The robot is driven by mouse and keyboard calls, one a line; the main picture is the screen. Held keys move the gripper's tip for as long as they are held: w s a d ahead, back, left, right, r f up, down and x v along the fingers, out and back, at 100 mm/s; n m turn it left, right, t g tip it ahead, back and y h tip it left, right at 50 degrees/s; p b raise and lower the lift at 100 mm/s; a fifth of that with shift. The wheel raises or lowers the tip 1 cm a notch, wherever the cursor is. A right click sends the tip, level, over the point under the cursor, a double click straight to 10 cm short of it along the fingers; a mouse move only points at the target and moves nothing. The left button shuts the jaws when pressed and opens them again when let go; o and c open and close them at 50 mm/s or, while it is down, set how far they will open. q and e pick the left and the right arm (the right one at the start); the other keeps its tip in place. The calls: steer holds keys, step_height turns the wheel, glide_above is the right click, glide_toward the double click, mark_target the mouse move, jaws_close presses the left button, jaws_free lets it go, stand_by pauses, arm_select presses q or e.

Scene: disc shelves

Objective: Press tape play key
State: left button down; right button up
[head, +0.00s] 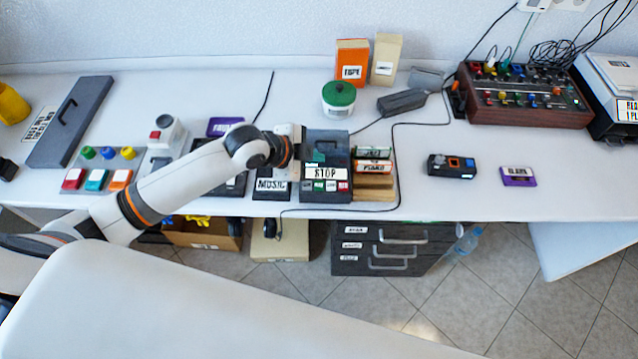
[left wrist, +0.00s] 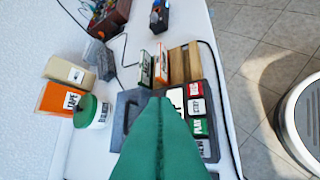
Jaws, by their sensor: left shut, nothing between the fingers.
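The dark tape player (head: 312,140) stands on the table with a white STOP label on top and a row of small keys along its front. The green play key (head: 319,186) is in that row. In the left wrist view the green key (left wrist: 200,128) sits beside a white key (left wrist: 197,108) and a red key (left wrist: 195,89). My left gripper (head: 318,157) is over the back part of the player, behind the key row. Its green fingers (left wrist: 160,100) are shut and empty and hide part of the player. I cannot tell whether they touch it. My right gripper is not in view.
A green-lidded tub (head: 339,98) and an orange TAPE box (head: 352,60) stand behind. A cable runs around the player. The table's front edge is near.

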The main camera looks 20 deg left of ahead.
arm_select(q)
steer(key=b, duration=0.7)
glide_above(315, 188)
step_height(315, 188, down, 6)
steer(key=shift+f, duration=0.6)
steer(key=shift+f+b, duration=0.5)
steer(key=shift+f, duration=0.35)
stand_by(0.3)
steer(key=shift+f, duration=0.15)
steer(key=shift+f, duration=0.25)
